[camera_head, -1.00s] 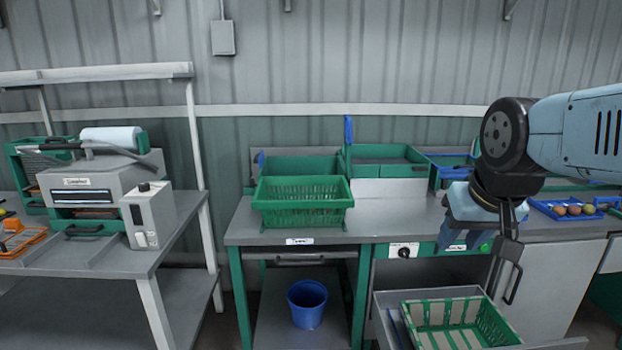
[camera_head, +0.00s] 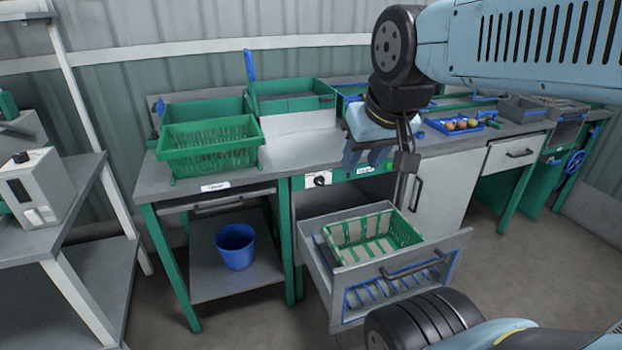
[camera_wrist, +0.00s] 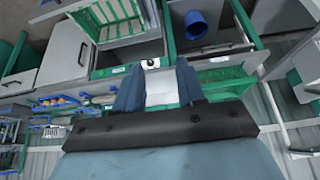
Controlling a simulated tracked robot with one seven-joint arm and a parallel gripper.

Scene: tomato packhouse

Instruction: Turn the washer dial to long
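The washer dial (camera_head: 319,181) is a small black knob on a white plate, on the green front strip of the bench above the open drawer. It also shows in the wrist view (camera_wrist: 152,63), beyond the gap between my fingers. Marks on its plate are too small to read. My gripper (camera_head: 366,163) has two blue fingers. It is above and to the right of the dial in the head view, apart from it. In the wrist view my gripper (camera_wrist: 159,67) is open, with nothing between its fingers.
An open drawer (camera_head: 321,262) holding a green-and-white basket (camera_head: 408,234) juts out below the dial. A green crate (camera_head: 212,158) stands on the bench to the left. A blue bucket (camera_head: 236,254) sits on the lower shelf. Clear floor lies in front.

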